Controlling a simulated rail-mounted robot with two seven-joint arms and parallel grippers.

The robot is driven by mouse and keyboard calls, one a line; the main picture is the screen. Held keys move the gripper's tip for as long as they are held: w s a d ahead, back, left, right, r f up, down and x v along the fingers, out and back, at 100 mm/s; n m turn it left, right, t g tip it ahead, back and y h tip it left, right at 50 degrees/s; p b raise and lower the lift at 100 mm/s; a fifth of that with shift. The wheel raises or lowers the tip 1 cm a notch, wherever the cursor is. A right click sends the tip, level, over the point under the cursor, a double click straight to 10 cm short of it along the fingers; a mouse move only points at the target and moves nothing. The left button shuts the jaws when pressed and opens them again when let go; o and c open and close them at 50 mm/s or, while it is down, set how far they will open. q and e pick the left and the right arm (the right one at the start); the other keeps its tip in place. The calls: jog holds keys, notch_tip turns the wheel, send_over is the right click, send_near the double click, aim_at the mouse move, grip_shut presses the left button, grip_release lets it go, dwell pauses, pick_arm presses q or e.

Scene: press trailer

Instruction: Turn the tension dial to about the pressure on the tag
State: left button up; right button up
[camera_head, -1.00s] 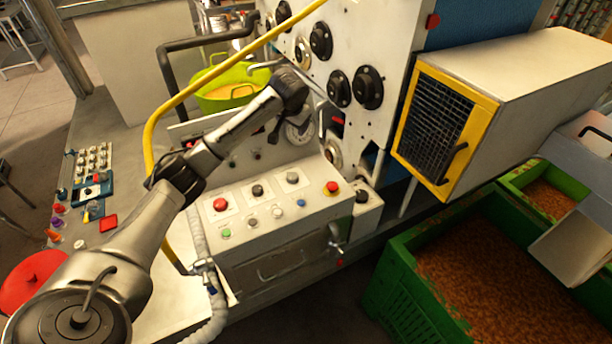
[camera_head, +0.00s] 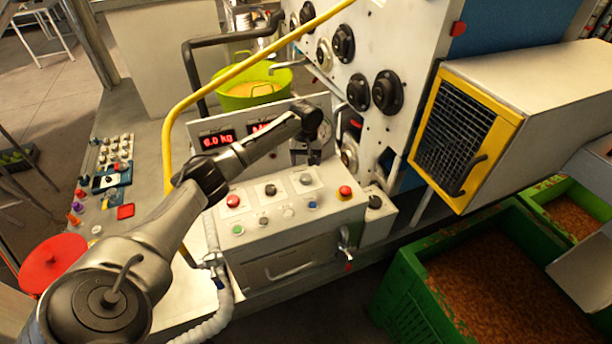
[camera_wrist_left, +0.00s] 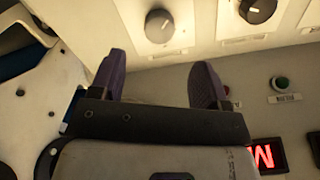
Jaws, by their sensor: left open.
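My left gripper (camera_head: 314,152) is in front of the upright panel at the back of the control console (camera_head: 290,235). In the left wrist view its two purple fingers (camera_wrist_left: 156,70) are apart with nothing between them. A dark round dial (camera_wrist_left: 158,26) shows just beyond the gap, apart from the fingers. A second dial (camera_wrist_left: 257,10) is at upper right. I cannot tell which dial is for tension. A round gauge (camera_head: 323,131) is partly hidden behind the gripper. A red display (camera_head: 217,139) reads about 6.0 kg. I see no readable pressure tag. My right gripper is not in view.
A yellow rail (camera_head: 168,135) curves past my left arm. A red emergency button (camera_head: 345,191) and several buttons sit on the console top. A yellow-framed box (camera_head: 468,140) juts out at right above a green crate (camera_head: 405,290). A lime tub (camera_head: 250,97) stands behind.

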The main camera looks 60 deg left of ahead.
aim_at(306, 177)
pick_arm(q)
notch_tip(306, 177, down, 8)
jog(key=shift+r, duration=0.15)
jog(key=shift+c, duration=0.3)
jog(key=c, duration=0.9)
jog(key=shift+o, duration=0.2)
jog(key=p, duration=0.1)
jog(key=m+p, duration=0.1)
jog(key=shift+r+m+p, duration=0.3)
jog(key=shift+f+m+p, duration=0.1)
jog(key=shift+m+p, duration=0.5)
jog(key=shift+m, duration=0.2)
jog(key=shift+f+m, duration=0.15)
jog(key=shift+m, duration=0.35)
jog(key=o, duration=0.9)
